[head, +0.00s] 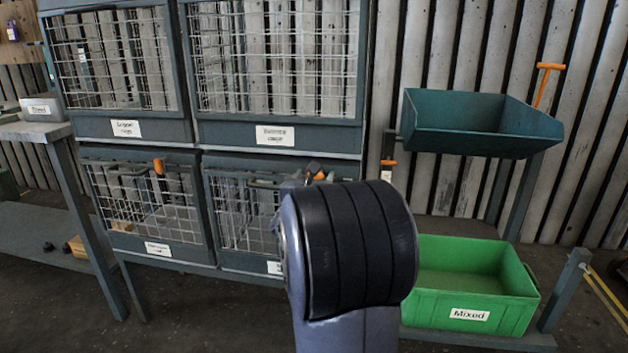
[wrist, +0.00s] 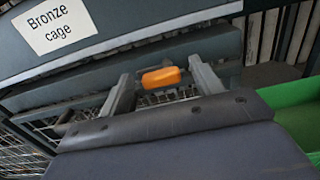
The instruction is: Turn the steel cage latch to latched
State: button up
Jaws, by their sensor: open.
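The lower right cage (head: 240,210) has a wire mesh front, and its label is mostly hidden behind my arm, so I cannot read it as steel. An orange latch handle (head: 319,176) shows at its top edge; it is also in the wrist view (wrist: 161,78), just below the cage labelled "Bronze cage" (wrist: 60,25). My gripper (wrist: 160,70) is open, with one finger on each side of the orange handle. I cannot tell whether the fingers touch it. My gripper (head: 300,178) is mostly hidden behind my wrist in the head view.
The lower left cage (head: 140,205) has its own orange latch (head: 158,167). Two more mesh cages stand above. A green bin labelled "Mixed" (head: 470,315) is at the lower right, below a teal tray (head: 465,140). A side table (head: 38,130) stands at the left.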

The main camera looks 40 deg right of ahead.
jog(key=shift+c, duration=0.3)
jog(key=c, duration=0.9)
jog(key=shift+n, duration=0.4)
jog(key=shift+s+d+f+n+p, duration=0.1)
jog(key=shift+f+n+p, duration=0.1)
jog(key=shift+n+p, duration=2.15)
jog(key=shift+a+f+n+p, duration=0.15)
jog(key=shift+n+p, duration=1.15)
jog(key=shift+n, duration=2)
jog(key=shift+s+d+f+n+p, duration=0.15)
jog(key=shift+f+n+p, duration=0.1)
jog(key=shift+n+p, duration=2.1)
jog(key=shift+w+n+b, duration=0.1)
jog(key=shift+n+b, duration=0.4)
jog(key=shift+n, duration=0.2)
